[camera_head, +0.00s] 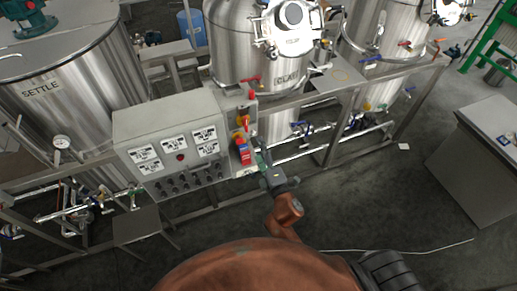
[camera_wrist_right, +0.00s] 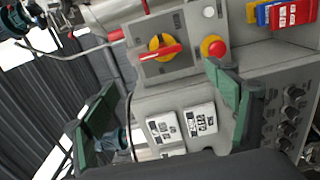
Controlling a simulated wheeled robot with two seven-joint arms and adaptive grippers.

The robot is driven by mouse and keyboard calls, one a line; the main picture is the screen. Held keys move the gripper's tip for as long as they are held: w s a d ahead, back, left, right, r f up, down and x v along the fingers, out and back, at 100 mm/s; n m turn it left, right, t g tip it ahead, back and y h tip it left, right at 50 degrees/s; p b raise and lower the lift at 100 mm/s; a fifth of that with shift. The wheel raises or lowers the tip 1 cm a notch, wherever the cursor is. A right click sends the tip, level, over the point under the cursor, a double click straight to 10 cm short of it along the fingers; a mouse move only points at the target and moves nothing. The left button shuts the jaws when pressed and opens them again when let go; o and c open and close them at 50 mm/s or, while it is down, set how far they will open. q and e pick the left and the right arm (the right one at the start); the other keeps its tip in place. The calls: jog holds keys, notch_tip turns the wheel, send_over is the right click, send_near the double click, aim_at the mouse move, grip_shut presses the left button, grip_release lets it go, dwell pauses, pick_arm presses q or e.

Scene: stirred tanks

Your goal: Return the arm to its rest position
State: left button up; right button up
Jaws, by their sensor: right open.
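My right gripper (camera_head: 263,160) is beside the right side of the grey control box (camera_head: 160,125) in the head view, with my brown arm reaching up to it from below. In the right wrist view, its two green-padded fingers stand wide apart, and the gripper (camera_wrist_right: 165,108) is open with nothing held between them. Behind the fingers are a yellow and red rotary switch (camera_wrist_right: 160,48) and a red button on a yellow collar (camera_wrist_right: 214,47). The gap between gripper and box is hard to judge. My left gripper is not in view.
A steel tank marked SETTLE (camera_head: 95,80) stands at left, and other tanks (camera_head: 235,45) stand behind the box. A metal frame with pipes and valves (camera_head: 320,130) runs to the right. Red, blue and yellow tags (camera_wrist_right: 290,14) hang nearby. Grey floor (camera_head: 370,200) is open at right, before a cabinet (camera_head: 465,180).

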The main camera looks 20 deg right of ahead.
notch_tip(320, 180, down, 29)
jog(key=s+d+m+g+b, duration=0.2)
jog(key=s+m+g+b, duration=0.1)
jog(key=m+g+b, duration=0.15)
jog(key=s+d+f+m+g+b, duration=0.15)
jog(key=s+f, duration=0.35)
jog(key=f, duration=0.6)
jog(key=s+d+f+m+g, duration=0.25)
jog(key=s+f, duration=0.25)
jog(key=f, duration=0.6)
jog(key=s+d+f+m+g+b, duration=0.2)
jog(key=s+f, duration=0.7)
jog(key=s, duration=0.4)
jog(key=s+d+f+m+g+b, duration=0.2)
jog(key=s+f+m+g, duration=0.1)
jog(key=s+f, duration=0.6)
jog(key=s+d+f+m+g+b, duration=0.1)
jog(key=s+d+f+m+g, duration=0.1)
jog(key=s+f, duration=0.7)
jog(key=s+m+g, duration=0.1)
jog(key=s, duration=0.7)
jog(key=shift+s+d+f+h+b, duration=0.15)
jog(key=shift+d+f+h+b, duration=0.1)
jog(key=shift+f+h+b, duration=0.15)
jog(key=shift+g, duration=0.25)
